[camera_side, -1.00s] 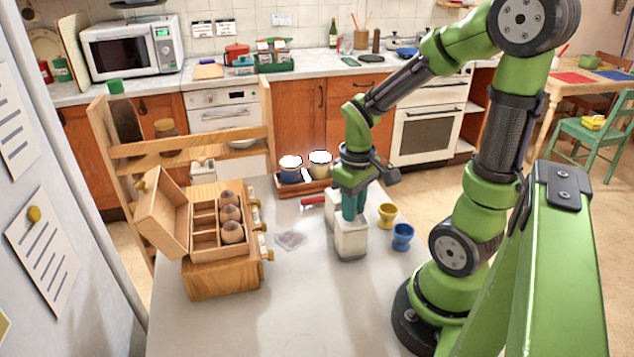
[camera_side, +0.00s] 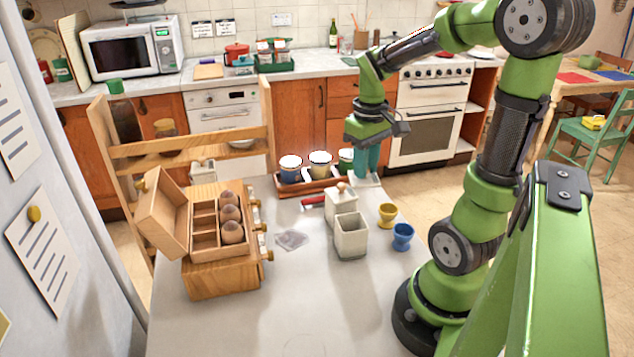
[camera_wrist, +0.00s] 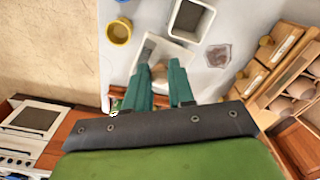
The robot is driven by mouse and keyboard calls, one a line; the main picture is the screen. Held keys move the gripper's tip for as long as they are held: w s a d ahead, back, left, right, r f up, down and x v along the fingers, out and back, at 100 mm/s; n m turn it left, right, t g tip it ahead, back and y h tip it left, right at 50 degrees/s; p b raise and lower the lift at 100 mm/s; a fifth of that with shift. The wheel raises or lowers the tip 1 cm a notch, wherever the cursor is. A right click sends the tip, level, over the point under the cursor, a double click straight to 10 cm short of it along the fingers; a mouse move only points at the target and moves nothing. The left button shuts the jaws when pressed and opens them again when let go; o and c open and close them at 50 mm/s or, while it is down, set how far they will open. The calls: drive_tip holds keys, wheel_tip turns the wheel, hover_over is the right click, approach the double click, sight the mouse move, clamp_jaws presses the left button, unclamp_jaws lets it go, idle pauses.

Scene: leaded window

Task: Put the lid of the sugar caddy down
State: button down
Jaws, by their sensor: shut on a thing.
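The white square sugar caddy (camera_side: 350,245) stands open on the grey table, its dark inside showing; it is also at the top of the wrist view (camera_wrist: 176,30). My gripper (camera_side: 367,168) is past the caddy, near the table's far right corner. Its teal fingers (camera_wrist: 160,72) are shut on the knob of the white lid (camera_side: 368,181). The lid is low over the table or at its surface; I cannot tell whether it touches. Fingers hide part of it in the wrist view.
A second white canister (camera_side: 341,200) with a knobbed lid stands behind the caddy. A yellow cup (camera_side: 387,215) and blue cup (camera_side: 402,237) are to the right. A wooden tray (camera_side: 308,188) of jars is left of my gripper. A wooden chest (camera_side: 222,278) stands left.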

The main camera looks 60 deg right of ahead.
drive_tip(key=w+d+f+n, duration=0.1)
drive_tip(key=d+f, duration=0.2)
drive_tip(key=d, duration=0.4)
drive_tip(key=w+d+f+n, duration=0.1)
drive_tip(key=d+f, duration=0.2)
drive_tip(key=d, duration=0.4)
wheel_tip(320, 180, down, 10)
drive_tip(key=shift+d+r, duration=0.1)
drive_tip(key=shift+r, duration=0.15)
drive_tip(key=c, duration=1)
unclamp_jaws()
drive_tip(key=shift+f, duration=0.1)
drive_tip(key=shift+o, duration=0.2)
